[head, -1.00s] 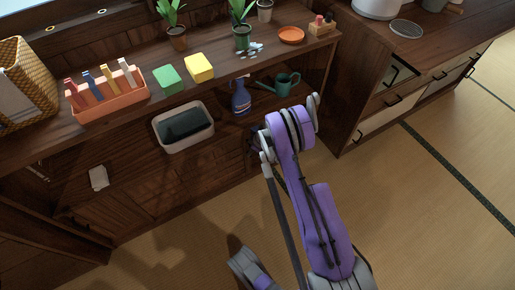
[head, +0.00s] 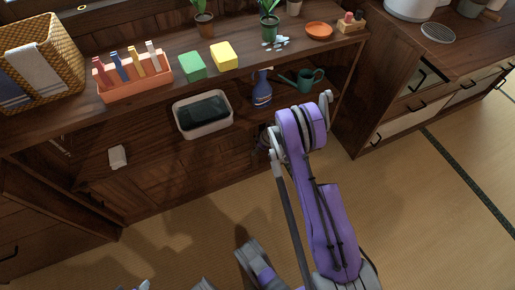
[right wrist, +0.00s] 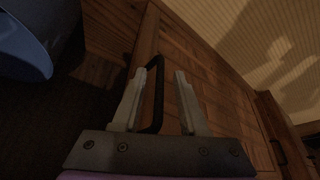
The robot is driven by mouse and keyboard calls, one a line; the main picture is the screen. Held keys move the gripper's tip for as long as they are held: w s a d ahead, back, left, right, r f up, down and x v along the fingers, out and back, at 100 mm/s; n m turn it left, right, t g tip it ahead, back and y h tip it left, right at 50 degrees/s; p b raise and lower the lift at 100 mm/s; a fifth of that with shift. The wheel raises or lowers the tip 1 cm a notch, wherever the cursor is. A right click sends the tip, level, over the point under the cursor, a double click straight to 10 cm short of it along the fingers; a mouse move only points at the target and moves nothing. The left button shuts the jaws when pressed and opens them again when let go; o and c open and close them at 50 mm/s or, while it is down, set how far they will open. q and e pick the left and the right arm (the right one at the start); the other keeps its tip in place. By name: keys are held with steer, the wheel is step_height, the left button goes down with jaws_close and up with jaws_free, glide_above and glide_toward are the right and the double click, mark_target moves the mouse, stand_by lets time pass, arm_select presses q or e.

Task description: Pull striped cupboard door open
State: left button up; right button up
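In the right wrist view a dark handle (right wrist: 158,88) stands on a brown wooden door (right wrist: 222,92). My right gripper (right wrist: 160,74) is open, with one finger on each side of the handle; a gap shows between the handle and the right-hand finger. I cannot tell whether the door stands ajar. In the head view my purple right arm hides the gripper and this handle. My left gripper cannot be made out; only grey pieces of my body show at the bottom edge.
A blue vase (head: 262,92), a watering can (head: 305,79) and a grey tub (head: 203,113) stand on the shelf. Another handle (right wrist: 278,152) shows at the lower right of the wrist view. Tatami floor (head: 420,195) is clear on the right.

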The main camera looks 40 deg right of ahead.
steer(key=shift+r, duration=0.1)
steer(key=p+v, duration=0.3)
steer(key=v, duration=0.7)
steer(key=shift+r, duration=0.3)
steer(key=shift+s, duration=0.1)
